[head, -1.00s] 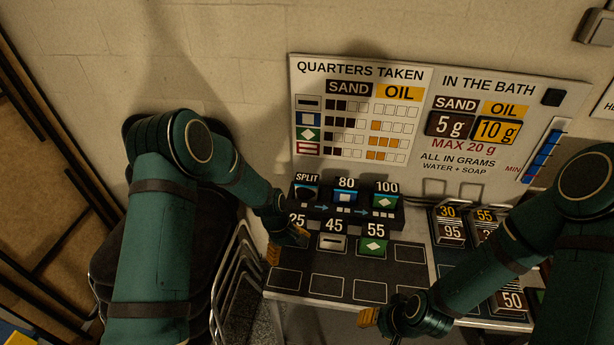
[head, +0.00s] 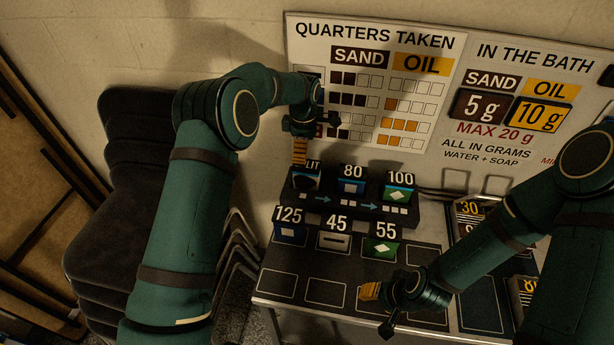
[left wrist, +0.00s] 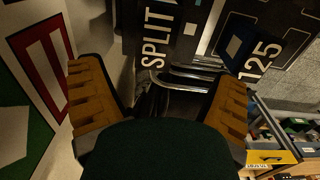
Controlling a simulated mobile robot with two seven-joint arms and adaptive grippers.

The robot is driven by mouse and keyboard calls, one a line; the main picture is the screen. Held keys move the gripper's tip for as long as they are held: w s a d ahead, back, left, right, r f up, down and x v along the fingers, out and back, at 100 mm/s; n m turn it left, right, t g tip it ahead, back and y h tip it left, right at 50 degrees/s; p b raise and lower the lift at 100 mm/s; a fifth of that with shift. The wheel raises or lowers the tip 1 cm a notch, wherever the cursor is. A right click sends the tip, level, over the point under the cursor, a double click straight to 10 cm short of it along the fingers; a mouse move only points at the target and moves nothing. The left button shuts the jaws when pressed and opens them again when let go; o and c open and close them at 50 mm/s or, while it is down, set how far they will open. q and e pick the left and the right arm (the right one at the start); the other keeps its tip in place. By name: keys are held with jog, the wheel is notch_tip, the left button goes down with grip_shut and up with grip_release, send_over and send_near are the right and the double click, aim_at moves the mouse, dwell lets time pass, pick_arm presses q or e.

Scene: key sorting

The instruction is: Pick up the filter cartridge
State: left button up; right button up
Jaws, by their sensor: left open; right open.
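Small cartridge-like blocks stand on the dark table mat: one marked 125 with a blue face (head: 289,232), one marked 45 with a white bar (head: 334,240), one marked 55 with a green diamond (head: 381,249). I cannot tell which is the filter cartridge. My left gripper (head: 299,152) is open and empty, above the SPLIT slot (head: 306,182) of the black rack. In the left wrist view its orange fingers (left wrist: 158,90) are spread, with the SPLIT label and the 125 block (left wrist: 245,50) beyond.
The black rack (head: 345,205) also holds a blue 80 block (head: 351,186) and a green 100 block (head: 398,194). A wall board (head: 440,140) stands close behind my left gripper. Weight blocks (head: 468,212) stand at the right. Outlined front mat spaces (head: 326,292) are empty.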

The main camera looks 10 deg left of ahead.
aim_at(307, 164)
pick_arm(q)
notch_tip(307, 164, down, 4)
jog(key=shift+r, duration=0.2)
jog(key=f, duration=0.5)
jog(key=shift+w+d, duration=0.3)
jog(key=shift+d, duration=0.05)
jog(key=c, duration=1.4)
